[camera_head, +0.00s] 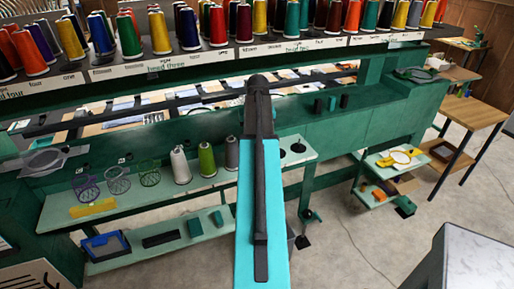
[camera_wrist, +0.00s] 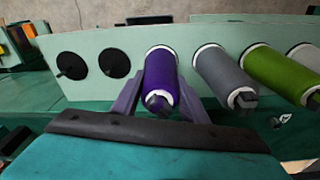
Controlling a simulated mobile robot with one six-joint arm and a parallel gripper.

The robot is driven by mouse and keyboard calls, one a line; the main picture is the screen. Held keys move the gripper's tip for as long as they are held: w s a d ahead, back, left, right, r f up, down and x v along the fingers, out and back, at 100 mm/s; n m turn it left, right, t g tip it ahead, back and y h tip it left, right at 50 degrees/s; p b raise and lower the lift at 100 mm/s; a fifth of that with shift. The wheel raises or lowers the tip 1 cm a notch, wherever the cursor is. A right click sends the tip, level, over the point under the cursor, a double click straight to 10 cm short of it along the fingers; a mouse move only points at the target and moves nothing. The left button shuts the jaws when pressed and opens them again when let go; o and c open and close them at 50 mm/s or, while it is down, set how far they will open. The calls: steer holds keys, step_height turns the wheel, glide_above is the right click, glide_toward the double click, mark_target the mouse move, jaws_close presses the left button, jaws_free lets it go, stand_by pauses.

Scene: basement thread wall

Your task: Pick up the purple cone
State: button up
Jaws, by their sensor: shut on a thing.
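In the wrist view a purple cone (camera_wrist: 161,78) of thread sits between the two fingers of my gripper (camera_wrist: 160,94), one finger on each side, and they are shut on it. Its pale base end is at the light green shelf (camera_wrist: 222,99), in line with the neighbouring cones; I cannot tell if it is lifted off. In the head view my arm covers the spot, so the held cone and my gripper's fingers are hidden there.
Beside the purple cone stand a grey cone (camera_wrist: 226,77) and a green cone (camera_wrist: 283,75), close together. On the other side are two empty black pegs (camera_wrist: 114,63). A long rack of coloured cones (camera_head: 215,27) runs above. A side table (camera_head: 470,113) stands at right.

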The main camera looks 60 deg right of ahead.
steer(key=shift+r, duration=0.25)
steer(key=shift+r+b, duration=1.45)
steer(key=shift+r, duration=3.35)
